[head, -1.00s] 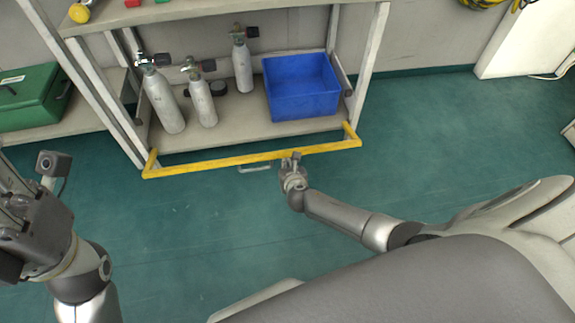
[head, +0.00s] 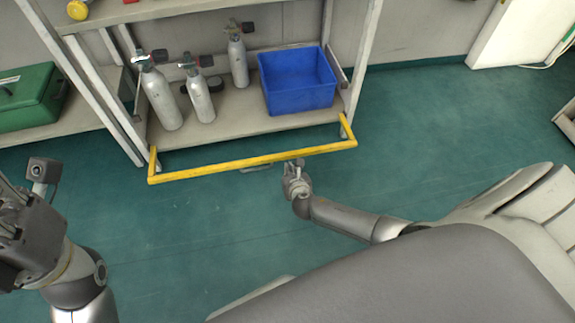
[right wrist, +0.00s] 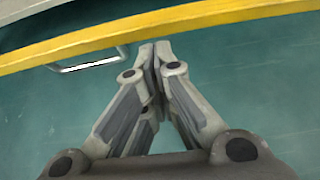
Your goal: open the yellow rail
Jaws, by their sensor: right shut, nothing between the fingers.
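The yellow rail (head: 235,164) runs across the front of the shelf unit's lower shelf and stands out from it on two short side arms. A grey bar handle (head: 257,169) shows just below the rail. My right gripper (head: 293,163) is shut and empty at the rail's front side, right of the handle. In the right wrist view its closed fingertips (right wrist: 155,46) lie just below the rail (right wrist: 215,17), with the handle (right wrist: 90,63) to their left. Contact with the rail is unclear. My left gripper (head: 14,205) is at the left edge, partly cut off; its fingers are unclear.
Several grey cylinders (head: 160,97) and a blue bin (head: 298,92) stand on the lower shelf (head: 240,122) behind the rail. A green case (head: 28,98) sits at the left. The green floor (head: 440,130) right of the rail is clear.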

